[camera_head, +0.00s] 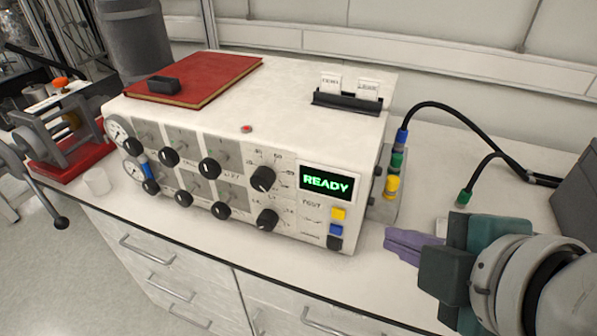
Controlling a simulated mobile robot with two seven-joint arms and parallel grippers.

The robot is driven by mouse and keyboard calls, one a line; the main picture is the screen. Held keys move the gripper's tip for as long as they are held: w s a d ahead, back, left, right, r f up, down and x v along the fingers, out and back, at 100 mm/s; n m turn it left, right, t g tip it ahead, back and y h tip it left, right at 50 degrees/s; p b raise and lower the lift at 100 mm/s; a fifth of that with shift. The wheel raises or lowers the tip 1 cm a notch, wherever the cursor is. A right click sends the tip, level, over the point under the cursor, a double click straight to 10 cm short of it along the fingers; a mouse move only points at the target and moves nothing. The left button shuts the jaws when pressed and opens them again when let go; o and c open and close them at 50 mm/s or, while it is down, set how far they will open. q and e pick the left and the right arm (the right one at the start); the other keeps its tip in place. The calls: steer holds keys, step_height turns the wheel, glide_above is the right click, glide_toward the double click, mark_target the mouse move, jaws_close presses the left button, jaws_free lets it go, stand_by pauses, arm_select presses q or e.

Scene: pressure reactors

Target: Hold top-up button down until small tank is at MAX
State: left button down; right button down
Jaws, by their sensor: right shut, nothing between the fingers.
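A white control box (285,235) stands on the bench with a green READY display (326,182). Below the display are a yellow button (338,213), a blue button (336,229) and a black button (334,242). A small red button (246,129) sits on the box's top. I cannot read which one is the top-up button, and I cannot make out a small tank. My right gripper (388,242) has purple fingers, shut and empty, pointing left. It is to the right of the box's front corner, apart from the buttons. My left gripper is not in view.
A red book (205,80) with a small black object (163,85) and a black card holder (347,101) lie on the box. Cables (450,108) run on its right. Black knobs (263,178) cover its front.

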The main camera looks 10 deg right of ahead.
mark_target(336, 230)
steer(key=w+a+f+n+t+y+b, duration=0.1)
steer(key=w+f+n+t+b, duration=0.1)
steer(key=f+n+b, duration=0.3)
steer(key=w+a+f+n+t+b, duration=0.2)
steer(key=f+n+b, duration=0.3)
steer(key=f+b, duration=0.4)
steer(key=w+a+f+n+t+y+b, duration=0.1)
steer(key=f+n+b, duration=0.4)
steer(key=b, duration=0.5)
step_height(336, 230, down, 3)
steer(key=shift+w+a+r+n+t+y, duration=0.25)
steer(key=shift+w+a+t, duration=0.4)
steer(key=shift+w, duration=0.5)
steer(key=shift+a, duration=0.1)
steer(key=shift+w, duration=0.1)
steer(key=w+d+b, duration=0.1)
steer(key=w, duration=0.1)
steer(key=w+d, duration=0.1)
steer(key=w, duration=0.1)
steer(key=w+d+b, duration=0.1)
steer(key=w+d, duration=0.1)
steer(key=shift+d+f+b, duration=0.1)
steer(key=shift+b, duration=0.2)
steer(key=shift+w+d, duration=0.4)
steer(key=shift+w, duration=0.15)
steer(key=shift+w, duration=0.1)
steer(key=shift+w+d, duration=0.25)
